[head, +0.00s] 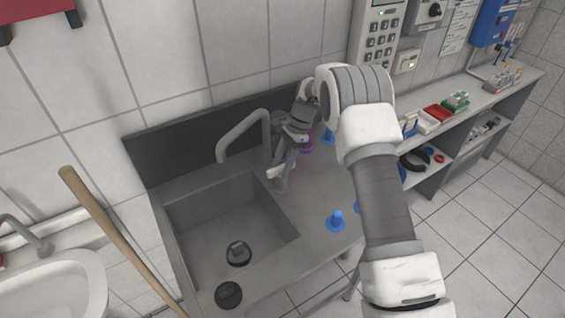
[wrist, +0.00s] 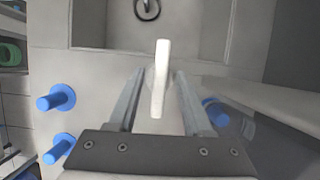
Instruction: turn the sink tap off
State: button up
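The grey sink tap has a bent spout (head: 243,128) that rises behind the basin and reaches over it to the left. No water stream is visible from it. In the wrist view a pale, narrow lever (wrist: 160,85) lies between the two fingers of my gripper (wrist: 160,76). The fingers are apart, with a visible gap on each side of the lever. Contact with the lever cannot be seen.
The sink basin (head: 193,213) is left of my gripper, with a dark drain (head: 238,256). Blue pegs (head: 336,222) stand on the counter to the right; others show in the wrist view (wrist: 57,98). A wooden pole (head: 110,228) leans at the left. The tiled wall is close behind.

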jog(key=shift+r, duration=0.15)
jog(key=v, duration=1.7)
jog(key=shift+b, duration=0.35)
jog(key=shift+d, duration=0.15)
jog(key=s+d+r+n+t+h, duration=0.1)
jog(key=s+d+r+n+t, duration=0.15)
jog(key=s+r, duration=0.55)
jog(key=s+d+r+n+t, duration=0.2)
jog(key=s+d+r, duration=0.2)
jog(key=s+r, duration=0.35)
jog(key=s+d+f+n+t+h, duration=0.1)
jog(key=s+d+f+n+t, duration=0.1)
jog(key=s, duration=0.9)
jog(key=s+d+f+n+t+h, duration=0.1)
jog(key=s+d+f+n, duration=0.1)
jog(key=s, duration=0.9)
jog(key=shift+d+f+n+t+h, duration=0.35)
jog(key=shift+d+n, duration=0.25)
jog(key=shift+n, duration=0.65)
